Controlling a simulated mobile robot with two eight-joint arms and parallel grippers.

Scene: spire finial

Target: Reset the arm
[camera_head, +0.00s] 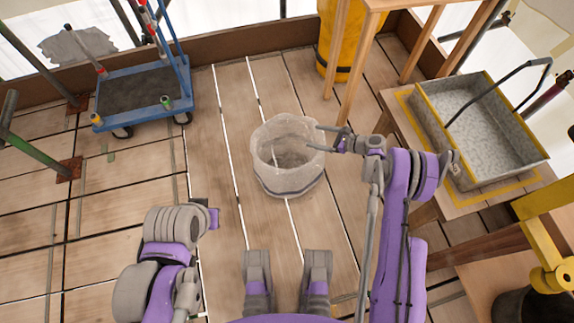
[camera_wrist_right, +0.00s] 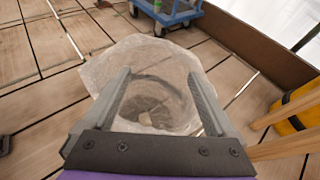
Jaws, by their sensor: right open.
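My right arm reaches in from the right in the head view. Its gripper (camera_head: 321,138) is open and empty, with the fingertips over the right rim of a bin lined with a clear plastic bag (camera_head: 287,183). In the right wrist view the two fingers (camera_wrist_right: 158,78) stand wide apart with the lined bin (camera_wrist_right: 110,70) below and between them. A small pale scrap (camera_wrist_right: 145,119) shows inside the bin. My left arm is folded at the lower left of the head view, and I cannot make out its gripper.
A blue cart (camera_head: 150,112) stands at the upper left. A grey metal tub (camera_head: 482,158) with a black handle sits on a wooden table (camera_head: 394,97) at the right. A yellow barrel (camera_head: 346,40) stands behind wooden legs. Plank floor (camera_head: 215,165) around the bin is clear.

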